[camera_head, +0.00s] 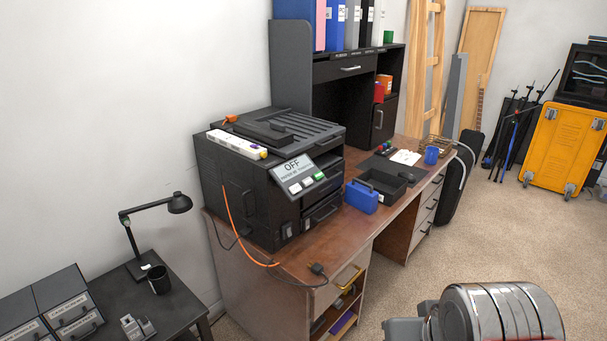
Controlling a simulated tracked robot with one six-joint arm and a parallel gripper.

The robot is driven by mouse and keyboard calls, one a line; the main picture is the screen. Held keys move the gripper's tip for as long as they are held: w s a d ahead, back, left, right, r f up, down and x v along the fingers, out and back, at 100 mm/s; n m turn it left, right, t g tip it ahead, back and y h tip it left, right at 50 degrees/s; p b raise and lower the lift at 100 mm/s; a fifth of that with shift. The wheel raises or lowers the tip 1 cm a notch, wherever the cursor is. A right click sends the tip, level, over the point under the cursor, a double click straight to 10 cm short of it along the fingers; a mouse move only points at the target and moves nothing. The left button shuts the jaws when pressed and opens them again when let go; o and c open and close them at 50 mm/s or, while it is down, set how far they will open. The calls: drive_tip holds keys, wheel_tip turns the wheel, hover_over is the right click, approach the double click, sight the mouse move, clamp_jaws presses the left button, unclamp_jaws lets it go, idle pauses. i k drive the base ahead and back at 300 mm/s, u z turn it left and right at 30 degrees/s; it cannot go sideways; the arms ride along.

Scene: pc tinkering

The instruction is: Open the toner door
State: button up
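A black printer (240,208) stands on the left end of a brown wooden desk. Its tilted front panel (300,175) reads "OFF", with smaller text below and a few buttons. The left side facing me has a panel with a dark handle (248,205), and it looks closed. The front has drawers or doors with handles (322,207), which also look closed. No label marks which of these is the toner door. My gripper is not in view; a shiny rounded metal part at the bottom right looks like part of my arm, well apart from the printer.
An orange cable (231,215) hangs down the printer's side, and a plug (317,270) lies on the desk (290,262). A white power strip (237,145) lies on top of the printer. A blue case (361,196) stands beside it. Carpet (410,270) is clear before the desk.

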sight(329, 185)
drive_tip(key=u, duration=0.55)
drive_tip(key=i, duration=1.3)
drive_tip(key=u, duration=0.45)
